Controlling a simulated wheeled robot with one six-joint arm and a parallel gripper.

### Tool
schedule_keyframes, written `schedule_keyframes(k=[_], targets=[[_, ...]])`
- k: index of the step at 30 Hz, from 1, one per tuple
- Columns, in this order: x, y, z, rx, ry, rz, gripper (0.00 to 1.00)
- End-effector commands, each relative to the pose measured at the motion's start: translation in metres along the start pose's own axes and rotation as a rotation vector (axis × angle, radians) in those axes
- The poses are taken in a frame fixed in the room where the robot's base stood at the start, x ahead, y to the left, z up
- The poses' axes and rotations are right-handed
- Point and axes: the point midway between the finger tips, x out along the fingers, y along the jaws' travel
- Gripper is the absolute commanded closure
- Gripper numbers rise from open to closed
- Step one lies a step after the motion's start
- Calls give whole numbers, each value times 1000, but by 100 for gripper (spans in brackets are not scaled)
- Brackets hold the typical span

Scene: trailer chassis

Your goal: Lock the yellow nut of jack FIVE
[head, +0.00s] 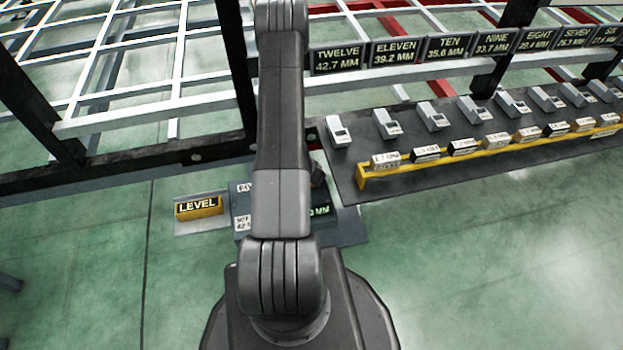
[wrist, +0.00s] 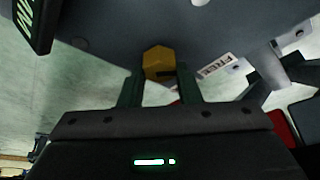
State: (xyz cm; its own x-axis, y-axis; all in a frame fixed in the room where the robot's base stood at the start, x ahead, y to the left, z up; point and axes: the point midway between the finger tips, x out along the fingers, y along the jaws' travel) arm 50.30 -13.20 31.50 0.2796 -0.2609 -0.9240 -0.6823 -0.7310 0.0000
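In the wrist view a yellow nut (wrist: 158,62) sits on the underside of a grey body (wrist: 120,30). The two dark green fingers of my gripper (wrist: 160,80) stand one on each side of the nut. The nut fills nearly the whole gap, but I cannot tell whether the fingers press on it. A white label (wrist: 216,65) beside it seems to read FREE. In the head view my arm hides the gripper and nut. A dark blue-grey unit (head: 243,205) shows beside my arm, with a partly hidden name plate and a green MM readout (head: 321,211).
A yellow LEVEL block (head: 199,207) lies on a pale plate left of the unit. A dark bench (head: 350,170) with several grey devices and a yellow rail stands at right. Black and white chassis beams (head: 150,120) cross behind.

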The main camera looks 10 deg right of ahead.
Motion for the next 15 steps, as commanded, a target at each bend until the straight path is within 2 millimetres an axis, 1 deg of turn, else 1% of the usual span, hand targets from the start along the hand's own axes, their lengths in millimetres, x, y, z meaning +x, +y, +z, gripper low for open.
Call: schedule_keyframes(k=[1, 3, 15], targets=[[0, 0, 0, 0, 0, 0, 80], [0, 0, 0, 0, 0, 0, 93], [-4, 0, -2, 43, 0, 19, 93]])
